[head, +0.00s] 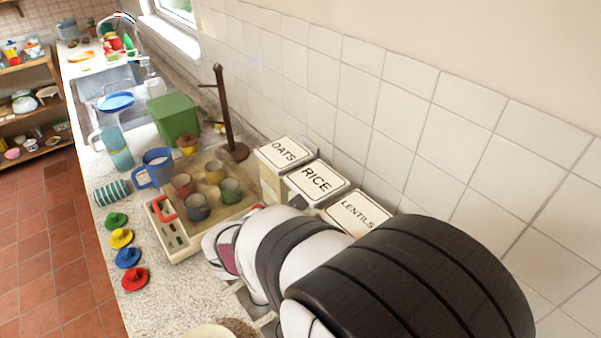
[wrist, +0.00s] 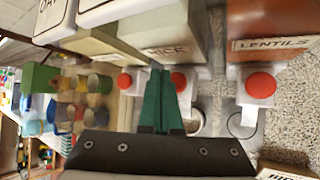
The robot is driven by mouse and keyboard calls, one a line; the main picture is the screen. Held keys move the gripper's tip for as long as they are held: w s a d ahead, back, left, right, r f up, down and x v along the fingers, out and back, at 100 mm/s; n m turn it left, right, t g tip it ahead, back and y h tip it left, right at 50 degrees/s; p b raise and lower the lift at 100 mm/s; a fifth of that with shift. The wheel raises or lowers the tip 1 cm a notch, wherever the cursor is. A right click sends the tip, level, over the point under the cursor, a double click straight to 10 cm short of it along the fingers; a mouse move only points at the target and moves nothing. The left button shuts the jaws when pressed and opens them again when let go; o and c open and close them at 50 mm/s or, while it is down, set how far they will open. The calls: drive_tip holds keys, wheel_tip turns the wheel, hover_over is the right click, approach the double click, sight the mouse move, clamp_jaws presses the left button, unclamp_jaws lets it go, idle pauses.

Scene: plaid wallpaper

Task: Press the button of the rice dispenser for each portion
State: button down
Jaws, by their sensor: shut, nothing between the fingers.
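The rice dispenser shows in the head view by its white lid marked RICE (head: 317,180), between two others. In the wrist view its front label (wrist: 167,50) is partly visible, with a red button (wrist: 180,81) below it on a pale spout. My gripper (wrist: 160,73) is shut and empty, its green fingers pointing toward the dispensers. The fingertips overlap the left edge of the rice button in the picture; I cannot tell whether they touch it. A pale bowl (wrist: 193,122) is partly hidden beside the fingers. In the head view my arm hides the gripper and the buttons.
The oats dispenser (head: 284,152) and lentils dispenser (head: 356,214) flank the rice one; their red buttons show at left (wrist: 124,81) and right (wrist: 261,85).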

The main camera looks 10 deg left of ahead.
drive_tip(key=shift+r, duration=1.8)
drive_tip(key=s+d+r+m+g+h, duration=0.15)
drive_tip(key=s+r+m, duration=0.3)
drive_tip(key=m, duration=0.45)
drive_tip(key=s+d+r+m+g, duration=0.25)
drive_tip(key=s+m, duration=0.25)
drive_tip(key=m, duration=0.5)
drive_tip(key=s+d+f+m+g+y, duration=0.2)
drive_tip(key=s+d+f+m, duration=0.1)
drive_tip(key=s+d+m, duration=0.3)
drive_tip(key=s+d+f+m+g+y, duration=0.2)
drive_tip(key=s+d+f+m+g, duration=0.1)
drive_tip(key=s, duration=0.8)
drive_tip(key=d+f+m, duration=0.1)
drive_tip(key=d+m, duration=0.1)
drive_tip(key=d, duration=0.1)
drive_tip(key=shift+f+m+y, duration=0.25)
drive_tip(key=shift+m+y, duration=0.1)
drive_tip(key=shift+m, duration=0.05)
drive_tip(key=c, duration=1.5)
unclamp_jaws()
drive_tip(key=shift+c, duration=0.2)
